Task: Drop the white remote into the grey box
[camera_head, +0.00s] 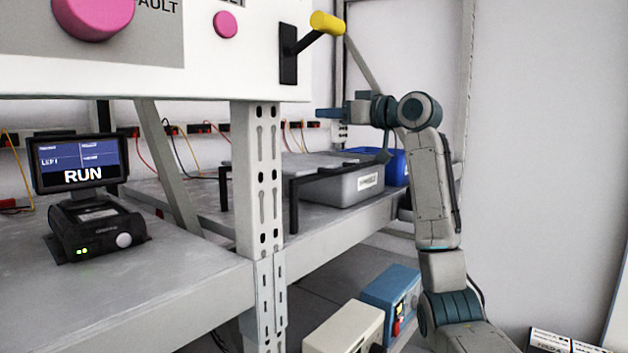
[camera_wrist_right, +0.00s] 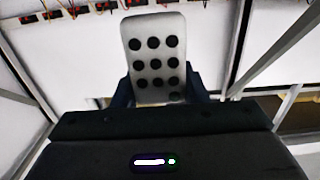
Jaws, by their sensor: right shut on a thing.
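The white remote (camera_wrist_right: 154,45), with rows of round black buttons, shows in the right wrist view, upright in the picture between dark blue fingers. My right gripper (camera_wrist_right: 160,92) is shut on it. In the head view my right gripper (camera_head: 332,113) points left, above the shelf and higher than the grey box; I cannot make out the remote there. The grey box (camera_head: 345,189), with a white label on its front, stands on the middle shelf below the gripper. Its inside cannot be seen from here. My left gripper is not in view.
A blue box (camera_head: 397,170) stands behind the grey box to the right. A dark bar frame (camera_head: 294,205) stands at the grey box's left. A RUN display (camera_head: 80,163) stands on the near shelf.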

